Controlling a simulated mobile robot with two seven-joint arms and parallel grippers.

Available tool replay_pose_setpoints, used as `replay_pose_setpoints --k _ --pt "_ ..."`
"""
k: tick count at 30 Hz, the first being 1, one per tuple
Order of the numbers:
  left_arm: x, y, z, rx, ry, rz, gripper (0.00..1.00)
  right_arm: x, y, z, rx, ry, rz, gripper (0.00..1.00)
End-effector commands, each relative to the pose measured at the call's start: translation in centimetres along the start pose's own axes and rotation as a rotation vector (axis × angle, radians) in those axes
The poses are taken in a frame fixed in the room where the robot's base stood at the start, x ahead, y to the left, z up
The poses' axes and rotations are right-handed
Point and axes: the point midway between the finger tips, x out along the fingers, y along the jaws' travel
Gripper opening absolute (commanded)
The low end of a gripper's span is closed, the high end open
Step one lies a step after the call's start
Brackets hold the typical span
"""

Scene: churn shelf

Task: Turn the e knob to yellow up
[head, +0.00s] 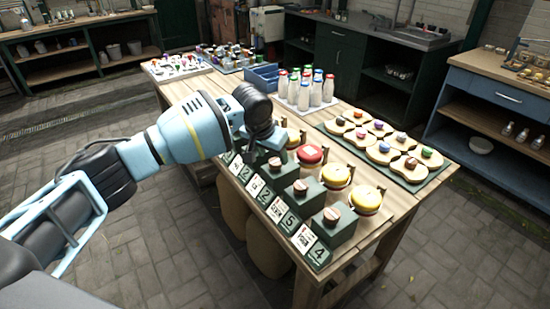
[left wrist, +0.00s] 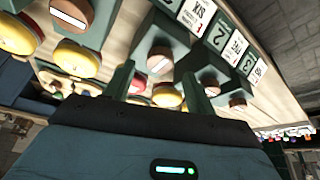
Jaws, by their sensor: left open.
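A row of dark green boxes with round wooden knobs runs along the table's front edge. In the head view the nearest knob (head: 332,216) has a yellow dome (head: 366,198) behind it. The second knob (head: 300,187) also has a yellow dome (head: 335,175). The third knob (head: 275,163) has a red dome (head: 311,154). I cannot read which knob is e. My left gripper (head: 268,137) is over the farther part of the row and hides some knobs. In the left wrist view its fingers (left wrist: 158,90) are apart, with a knob (left wrist: 160,62) beyond them. My right gripper is not in view.
White number cards (head: 290,221) line the front of the boxes. Behind stand a green tray (head: 392,173) of wooden pieces with coloured tops, several capped bottles (head: 304,93) and a blue crate (head: 262,77). The stone floor (head: 180,240) left of the table is clear.

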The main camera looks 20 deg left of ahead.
Motion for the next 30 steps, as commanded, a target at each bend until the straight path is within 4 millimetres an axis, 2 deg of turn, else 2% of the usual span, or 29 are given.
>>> replay_pose_setpoints --k 1,6,17,20,27,30 --pt "1.0 0.1 0.1 0.000 -0.004 0.000 0.56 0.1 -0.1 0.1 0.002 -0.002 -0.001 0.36" --pt "2.5 0.1 0.0 0.001 -0.001 0.000 0.56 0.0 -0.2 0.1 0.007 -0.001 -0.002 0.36" --pt "2.9 0.0 -0.1 0.001 0.002 0.000 0.56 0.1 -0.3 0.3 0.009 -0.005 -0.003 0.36" --pt "2.9 0.0 -0.1 0.001 0.002 0.000 0.45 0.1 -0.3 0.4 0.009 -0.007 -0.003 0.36" --pt "2.9 0.0 0.0 0.001 0.002 0.000 0.14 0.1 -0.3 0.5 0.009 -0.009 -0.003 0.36" --pt "2.9 0.0 0.0 0.002 0.001 0.001 0.11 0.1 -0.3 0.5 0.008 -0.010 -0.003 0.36"
